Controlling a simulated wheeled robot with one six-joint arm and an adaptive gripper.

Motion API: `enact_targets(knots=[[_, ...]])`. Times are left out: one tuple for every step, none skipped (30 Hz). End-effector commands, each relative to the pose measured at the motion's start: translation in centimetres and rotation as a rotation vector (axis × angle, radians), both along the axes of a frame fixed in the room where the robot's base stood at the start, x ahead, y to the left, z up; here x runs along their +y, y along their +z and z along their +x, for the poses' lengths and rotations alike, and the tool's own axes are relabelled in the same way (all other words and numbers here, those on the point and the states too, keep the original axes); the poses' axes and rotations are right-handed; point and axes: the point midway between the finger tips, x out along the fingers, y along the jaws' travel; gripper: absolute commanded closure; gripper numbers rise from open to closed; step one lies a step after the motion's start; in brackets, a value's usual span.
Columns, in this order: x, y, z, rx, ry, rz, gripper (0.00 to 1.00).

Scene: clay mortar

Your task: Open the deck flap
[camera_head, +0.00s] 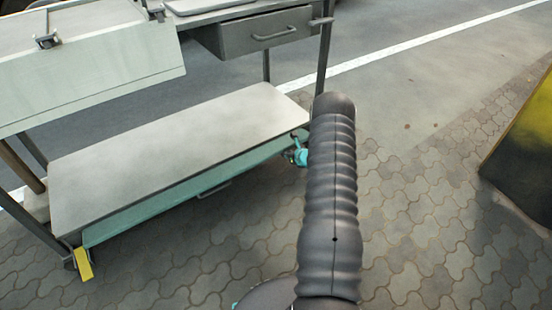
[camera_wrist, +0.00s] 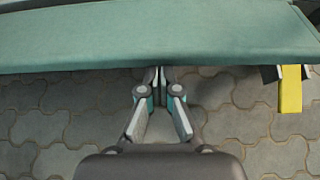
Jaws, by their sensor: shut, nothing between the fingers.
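The cart's low deck has a pale grey top (camera_head: 170,150) and a teal panel (camera_head: 150,217) along its near long side, which looks like the deck flap. A small handle (camera_head: 213,188) shows below the panel's lower edge. The teal panel spans the top of the wrist view (camera_wrist: 150,38). My gripper (camera_wrist: 161,73) is shut and empty, its fingertips at the panel's lower edge. I cannot tell if they touch it. In the head view, part of my gripper (camera_head: 297,157) shows by the deck's right end; my arm hides the rest.
Above are a sloping grey panel (camera_head: 90,75) and a drawer (camera_head: 262,34). A yellow-and-dark object (camera_head: 525,150) stands at right. Paving between is clear.

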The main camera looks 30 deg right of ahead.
Motion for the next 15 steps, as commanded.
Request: enact_targets(knots=[[-0.25,0.07,0.06,-0.003,-0.002,-0.002,1.00],[-0.29,0.17,0.06,-0.003,-0.002,-0.001,1.00],[-0.40,0.32,0.03,-0.004,-0.004,-0.001,1.00],[-0.46,0.45,0.01,-0.004,-0.005,-0.001,1.00],[-0.50,0.56,0.01,-0.004,-0.006,-0.001,1.00],[-0.52,0.67,0.00,-0.004,-0.006,-0.001,1.00],[-0.52,0.73,-0.01,-0.004,-0.006,-0.001,1.00],[-0.50,0.77,0.00,-0.004,-0.006,-0.001,1.00],[-0.47,0.78,0.01,-0.004,-0.006,-0.001,1.00],[-0.45,0.79,0.01,-0.004,-0.005,-0.001,1.00],[-0.42,0.80,0.02,-0.004,-0.005,-0.001,1.00],[-0.38,0.79,0.04,-0.004,-0.004,0.000,1.00],[-0.36,0.80,0.05,-0.004,-0.004,0.000,1.00],[-0.32,0.79,0.07,-0.004,-0.004,-0.001,1.00],[-0.24,0.79,0.11,-0.004,-0.003,0.000,1.00]])
